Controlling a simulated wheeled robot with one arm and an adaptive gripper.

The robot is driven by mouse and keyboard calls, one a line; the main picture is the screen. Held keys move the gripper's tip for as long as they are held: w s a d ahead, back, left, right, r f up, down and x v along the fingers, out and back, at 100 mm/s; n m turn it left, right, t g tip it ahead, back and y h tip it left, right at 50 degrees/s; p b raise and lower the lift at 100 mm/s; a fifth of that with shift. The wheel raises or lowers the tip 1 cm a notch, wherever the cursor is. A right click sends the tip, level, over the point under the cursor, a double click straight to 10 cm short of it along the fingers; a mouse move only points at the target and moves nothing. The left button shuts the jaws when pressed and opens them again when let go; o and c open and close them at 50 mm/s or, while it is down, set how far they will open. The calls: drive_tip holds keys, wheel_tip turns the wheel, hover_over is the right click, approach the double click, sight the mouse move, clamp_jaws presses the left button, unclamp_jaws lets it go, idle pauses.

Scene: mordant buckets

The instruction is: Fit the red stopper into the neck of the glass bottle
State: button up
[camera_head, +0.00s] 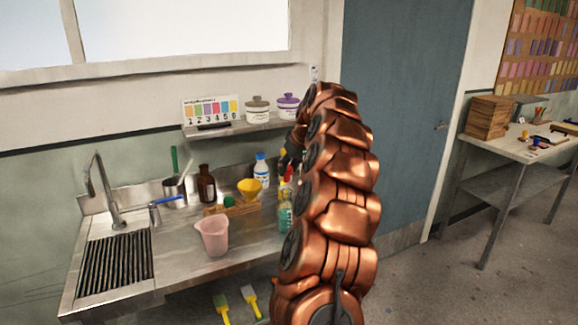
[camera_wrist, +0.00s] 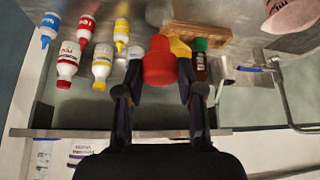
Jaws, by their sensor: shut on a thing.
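In the wrist view my gripper (camera_wrist: 160,80) is shut on the red stopper (camera_wrist: 160,60), which sits between its fingertips above the steel counter. In the head view my copper arm hides most of my gripper, and I cannot make out the stopper clearly. A brown glass bottle (camera_head: 207,184) stands upright at the back of the counter, left of my arm and apart from it. It seems to show partly in the wrist view (camera_wrist: 201,68), right of the fingers. Its neck opening is too small to tell. A greenish clear bottle (camera_head: 285,215) stands beside my arm.
A pink pitcher (camera_head: 213,236) is in front. Several dye bottles (camera_wrist: 103,60) stand left in the wrist view. A shelf (camera_head: 230,128) hangs above.

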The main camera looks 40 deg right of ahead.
sight(289, 180)
drive_tip(key=shift+f+b, duration=1.8)
drive_tip(key=shift+f, duration=0.9)
drive_tip(key=o, duration=1)
drive_tip(key=shift+c, duration=0.2)
drive_tip(key=v, duration=1.2)
